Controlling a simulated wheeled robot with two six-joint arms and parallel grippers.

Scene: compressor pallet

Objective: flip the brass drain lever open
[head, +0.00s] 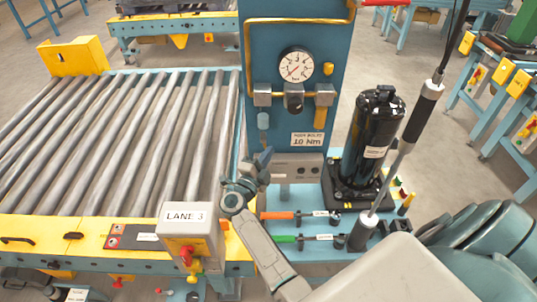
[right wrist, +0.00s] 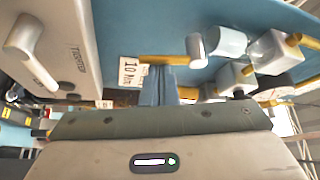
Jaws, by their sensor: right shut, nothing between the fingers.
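A brass lever (head: 321,112) hangs down from the right-hand grey block on the blue panel (head: 265,50), under the pressure gauge. In the right wrist view a brass bar (right wrist: 182,60), likely this lever, runs across just beyond my fingertips. My right gripper (head: 263,158) is shut and empty in front of the panel, lower and to the left of the lever in the head view. Its closed fingers also show in the right wrist view (right wrist: 158,82). I cannot tell whether they touch the bar. My left gripper is not in view.
A white torque label (head: 307,138) is below the lever. A black compressor cylinder (head: 370,140) stands right of the panel, with a hanging driver tool (head: 422,112) beside it. Tools with orange and green handles lie below. A roller conveyor (head: 120,130) fills the left.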

